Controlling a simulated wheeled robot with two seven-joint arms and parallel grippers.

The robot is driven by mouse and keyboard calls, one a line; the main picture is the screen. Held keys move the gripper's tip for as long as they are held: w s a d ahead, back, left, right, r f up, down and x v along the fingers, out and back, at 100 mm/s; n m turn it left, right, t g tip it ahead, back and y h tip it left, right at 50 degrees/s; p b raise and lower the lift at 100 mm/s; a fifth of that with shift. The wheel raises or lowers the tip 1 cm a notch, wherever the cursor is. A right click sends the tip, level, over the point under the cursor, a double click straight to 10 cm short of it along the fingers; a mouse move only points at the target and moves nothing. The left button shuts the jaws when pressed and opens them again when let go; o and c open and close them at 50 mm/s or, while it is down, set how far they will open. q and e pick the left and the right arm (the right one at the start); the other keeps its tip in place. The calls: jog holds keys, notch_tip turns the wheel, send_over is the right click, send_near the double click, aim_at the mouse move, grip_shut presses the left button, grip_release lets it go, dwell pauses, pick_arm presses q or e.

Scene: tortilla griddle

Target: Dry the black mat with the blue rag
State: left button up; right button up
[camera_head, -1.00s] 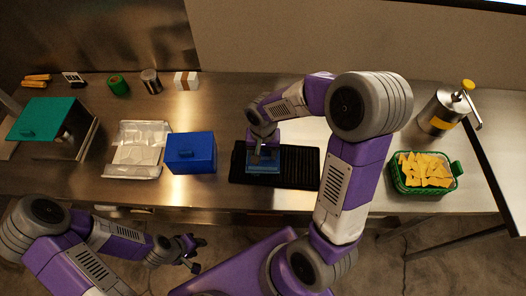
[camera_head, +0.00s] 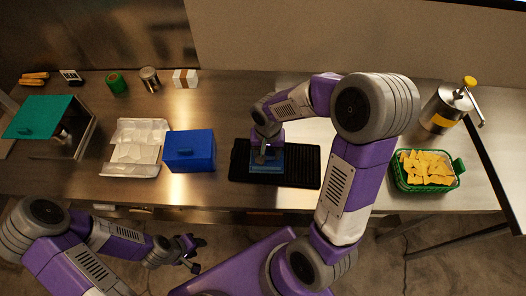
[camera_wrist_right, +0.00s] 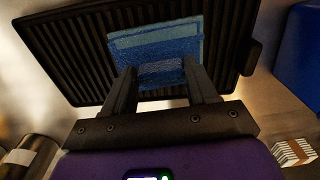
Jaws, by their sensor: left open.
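The black ridged mat (camera_head: 303,168) lies on the steel counter in front of me, and its ridges fill much of the right wrist view (camera_wrist_right: 75,45). The blue rag (camera_head: 267,167) lies on the left part of the mat, under my right gripper (camera_head: 265,155). In the right wrist view the rag (camera_wrist_right: 155,45) shows between and beyond the fingers of my right gripper (camera_wrist_right: 165,82), which pinch a fold of it. My left gripper (camera_head: 195,250) is open and empty, low in front of the counter's edge.
A blue box (camera_head: 190,151) stands just left of the mat. Further left are a clear tray (camera_head: 137,132) and a teal-lidded box (camera_head: 42,118). A green basket (camera_head: 455,185) of chips and a steel dispenser (camera_head: 440,112) stand at the right.

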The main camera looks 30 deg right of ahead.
jog(key=shift+o, duration=1.1)
jog(key=shift+s+d+f, duration=0.1)
jog(key=shift+d, duration=0.05)
jog(key=shift+f+b, duration=0.6)
jog(key=shift+c, duration=0.3)
jog(key=c, duration=0.8)
notch_tip(320, 180, up, 5)
jog(key=p, duration=0.4)
jog(key=shift+r, duration=0.1)
jog(key=shift+c, duration=0.2)
